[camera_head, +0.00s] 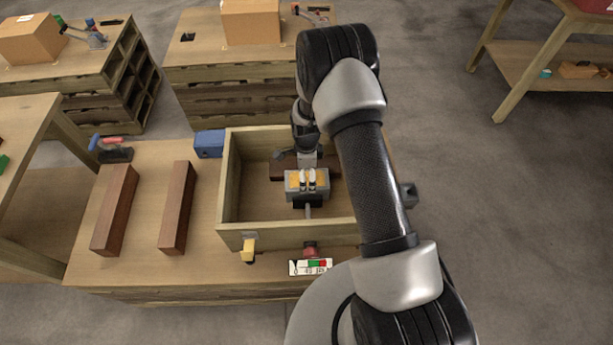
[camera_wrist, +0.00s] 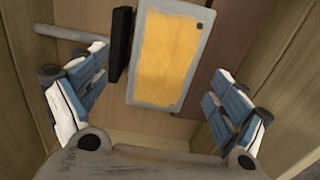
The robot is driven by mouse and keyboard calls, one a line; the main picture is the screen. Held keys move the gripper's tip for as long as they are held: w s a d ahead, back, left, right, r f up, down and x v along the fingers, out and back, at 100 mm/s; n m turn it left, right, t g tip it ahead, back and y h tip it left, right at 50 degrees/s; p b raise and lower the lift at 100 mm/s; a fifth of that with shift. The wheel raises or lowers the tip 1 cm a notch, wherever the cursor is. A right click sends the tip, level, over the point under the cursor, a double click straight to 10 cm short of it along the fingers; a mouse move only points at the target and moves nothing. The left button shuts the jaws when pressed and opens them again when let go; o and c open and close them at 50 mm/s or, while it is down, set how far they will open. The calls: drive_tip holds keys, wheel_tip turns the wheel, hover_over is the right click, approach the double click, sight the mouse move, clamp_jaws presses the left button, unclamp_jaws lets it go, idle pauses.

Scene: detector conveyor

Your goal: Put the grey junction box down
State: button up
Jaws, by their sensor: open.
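The grey junction box (camera_head: 291,194) has an orange-yellow face and is inside the open wooden crate (camera_head: 229,190). The wrist view shows its yellow face (camera_wrist: 165,55) turned up, with a black block (camera_wrist: 121,45) and a grey rod (camera_wrist: 65,34) on its left. My gripper (camera_head: 307,179) is over the box in the crate. In the wrist view its fingers (camera_wrist: 160,64) are spread on either side of the box, with gaps between. The box's underside is hidden; it appears to rest in the crate.
The crate walls surround my gripper closely. Two brown bars (camera_head: 177,207) (camera_head: 115,210) lie on the table to the left. A blue box (camera_head: 209,143) touches or nearly touches the crate's back left corner. A yellow clamp (camera_head: 248,250) and a marked card (camera_head: 311,267) are at the front.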

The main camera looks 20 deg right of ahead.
drive_tip(key=s+r+n+t+p, duration=0.1)
drive_tip(key=s+r+n, duration=0.15)
drive_tip(key=r, duration=0.95)
drive_tip(key=s+r+n, duration=0.2)
drive_tip(key=r+n, duration=0.1)
drive_tip(key=r, duration=0.8)
drive_tip(key=s+r+n+t+p, duration=0.1)
drive_tip(key=s+r+n, duration=0.15)
drive_tip(key=r, duration=0.95)
drive_tip(key=s+r+n+t, duration=0.1)
drive_tip(key=s+r+n, duration=0.4)
drive_tip(key=s, duration=0.5)
drive_tip(key=s+r+n+t, duration=0.1)
drive_tip(key=s+r+n, duration=0.4)
drive_tip(key=s, duration=0.6)
drive_tip(key=shift+n+t, duration=0.3)
drive_tip(key=shift+n, duration=0.8)
